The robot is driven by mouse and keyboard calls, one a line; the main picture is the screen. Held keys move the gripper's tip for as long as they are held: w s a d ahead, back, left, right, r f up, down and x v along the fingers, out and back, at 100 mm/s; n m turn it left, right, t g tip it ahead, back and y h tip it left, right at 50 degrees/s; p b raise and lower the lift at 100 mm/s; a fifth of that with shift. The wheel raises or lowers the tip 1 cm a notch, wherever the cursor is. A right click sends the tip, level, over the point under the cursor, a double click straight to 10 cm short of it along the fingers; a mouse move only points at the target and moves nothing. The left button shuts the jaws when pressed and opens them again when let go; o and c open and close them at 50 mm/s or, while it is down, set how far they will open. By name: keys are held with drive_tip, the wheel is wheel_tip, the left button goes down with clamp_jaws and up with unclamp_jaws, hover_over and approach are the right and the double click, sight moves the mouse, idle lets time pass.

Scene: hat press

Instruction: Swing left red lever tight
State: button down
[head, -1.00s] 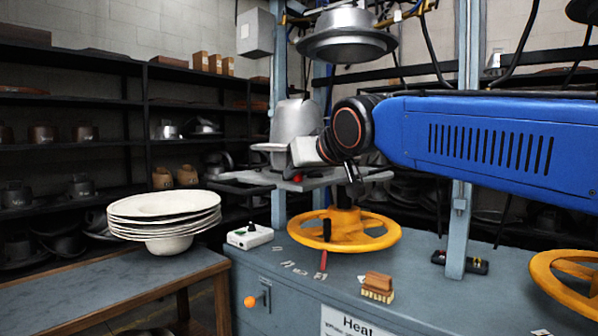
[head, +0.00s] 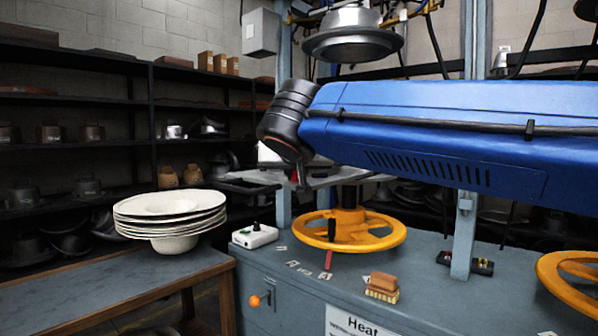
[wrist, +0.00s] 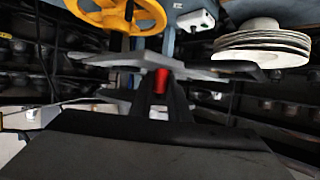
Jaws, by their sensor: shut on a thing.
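The red lever (wrist: 160,82) shows as a short red piece between the dark fingers of my gripper (wrist: 160,98) in the wrist view. My gripper is shut on it, beside the grey plate of the press (wrist: 205,73). In the head view my blue arm and black joint cover the lever and nearly all of the gripper. The grey plate (head: 345,181) shows in part below my arm, above a yellow handwheel (head: 385,241). The silver upper die (head: 352,45) hangs above.
A stack of white hat blanks (head: 170,220) stands on the side table (head: 80,280) at left. A white control box (head: 255,236), a brush (head: 382,288) and a second yellow wheel (head: 560,290) are on the blue bench. A blue upright post (head: 465,210) stands right of the wheel.

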drive_tip(key=m+h, duration=0.1)
drive_tip(key=h, duration=0.1)
drive_tip(key=a+m+g+h, duration=0.1)
drive_tip(key=m+h, duration=0.1)
drive_tip(key=a+m+h, duration=0.1)
drive_tip(key=m+h, duration=0.1)
drive_tip(key=shift+m+g+h, duration=0.3)
drive_tip(key=shift+m, duration=0.1)
drive_tip(key=c, duration=1.7)
unclamp_jaws()
drive_tip(key=shift+f, duration=0.1)
drive_tip(key=shift+o, duration=0.2)
drive_tip(key=shift+s, duration=0.1)
drive_tip(key=v, duration=1.7)
drive_tip(key=shift+s, duration=0.15)
drive_tip(key=shift+a, duration=0.1)
